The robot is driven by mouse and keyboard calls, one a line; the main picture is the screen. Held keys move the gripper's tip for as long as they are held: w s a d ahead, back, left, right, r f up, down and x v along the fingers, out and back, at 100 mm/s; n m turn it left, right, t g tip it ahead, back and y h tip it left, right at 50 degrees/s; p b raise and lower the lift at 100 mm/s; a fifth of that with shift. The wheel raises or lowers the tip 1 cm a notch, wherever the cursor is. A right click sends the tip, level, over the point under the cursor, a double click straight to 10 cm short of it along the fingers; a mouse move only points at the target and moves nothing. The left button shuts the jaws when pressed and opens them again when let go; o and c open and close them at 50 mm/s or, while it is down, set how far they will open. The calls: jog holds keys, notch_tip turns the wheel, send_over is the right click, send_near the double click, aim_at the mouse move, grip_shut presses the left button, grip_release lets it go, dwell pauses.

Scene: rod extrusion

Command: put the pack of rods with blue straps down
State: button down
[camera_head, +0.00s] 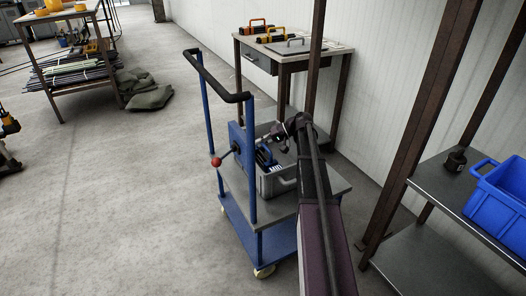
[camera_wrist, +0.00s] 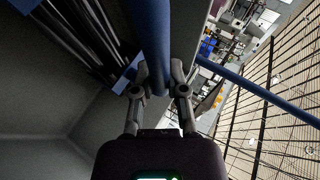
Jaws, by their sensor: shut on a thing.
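The pack of rods with blue straps (camera_head: 265,157) is at the grey crate (camera_head: 284,178) on the blue cart, partly hidden by the crate and my arm. In the wrist view its dark rods (camera_wrist: 88,32) and a blue strap (camera_wrist: 128,74) show at the upper left, beside the grey crate walls. My gripper (camera_wrist: 160,78) is shut on a thick blue bar, which looks like the pack's handle. In the head view the gripper (camera_head: 268,140) is small, just above the pack. I cannot tell whether the pack rests on the crate floor.
A table (camera_head: 290,56) with toolboxes stands behind. A rack with a blue bin (camera_head: 499,192) is at right.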

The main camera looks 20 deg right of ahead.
aim_at(259, 151)
jog(key=shift+f+b, duration=1.9)
jog(key=shift+f, duration=0.05)
jog(key=c, duration=0.7)
grip_release()
jog(key=shift+s+d+r+p, duration=0.1)
jog(key=shift+d+r+p, duration=0.2)
jog(key=shift+r+p, duration=0.05)
jog(key=shift+p+v, duration=2.8)
jog(key=shift+v, duration=2.8)
jog(key=shift+f, duration=0.1)
